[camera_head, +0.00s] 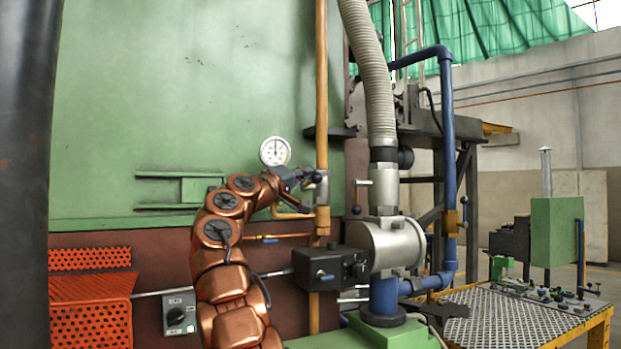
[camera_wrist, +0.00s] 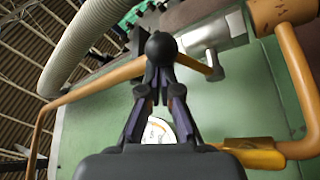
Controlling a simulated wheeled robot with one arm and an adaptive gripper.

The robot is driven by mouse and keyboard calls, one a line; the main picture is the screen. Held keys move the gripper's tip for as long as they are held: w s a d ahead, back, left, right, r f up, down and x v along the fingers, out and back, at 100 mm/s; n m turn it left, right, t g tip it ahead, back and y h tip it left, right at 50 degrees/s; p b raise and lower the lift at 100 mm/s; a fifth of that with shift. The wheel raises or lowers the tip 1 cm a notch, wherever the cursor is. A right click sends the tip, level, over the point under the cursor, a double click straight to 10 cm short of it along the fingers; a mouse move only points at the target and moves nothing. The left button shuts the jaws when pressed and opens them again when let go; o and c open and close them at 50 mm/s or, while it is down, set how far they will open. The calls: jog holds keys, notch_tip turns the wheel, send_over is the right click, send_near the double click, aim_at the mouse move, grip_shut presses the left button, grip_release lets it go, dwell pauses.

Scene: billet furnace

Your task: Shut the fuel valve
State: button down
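The fuel valve is a silver fitting (camera_head: 317,187) on the upright yellow pipe in the head view, beside the green furnace wall. Its silver body also shows in the wrist view (camera_wrist: 214,38). My gripper (camera_head: 299,181) is at the valve's left side in the head view. In the wrist view my gripper (camera_wrist: 160,78) has its two dark fingers drawn together around the lower part of a black ball-ended handle (camera_wrist: 161,46). The fingers hide most of the handle's shaft, so its join to the valve is hard to see.
A round gauge (camera_head: 275,151) is on the wall just left of the valve. A black box with knobs (camera_head: 330,268) sits below. A second valve lever (camera_head: 357,196) and a ribbed grey hose (camera_head: 371,75) stand close right. A red perforated guard (camera_head: 92,300) is lower left.

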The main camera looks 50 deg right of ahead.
jog(key=shift+f+m+g+h+b, duration=0.3)
jog(key=shift+f+m+g+b, duration=0.1)
jog(key=shift+f+m+b, duration=0.35)
jog(key=shift+s+a, duration=0.1)
jog(key=shift+s, duration=0.15)
jog(key=shift+f+b, duration=0.3)
jog(key=shift+b, duration=0.3)
dwell(0.3)
jog(key=w+b+v, duration=0.1)
jog(key=b+v, duration=0.4)
jog(key=v, duration=0.5)
jog(key=shift+f+b, duration=0.25)
jog(key=shift+b, duration=0.1)
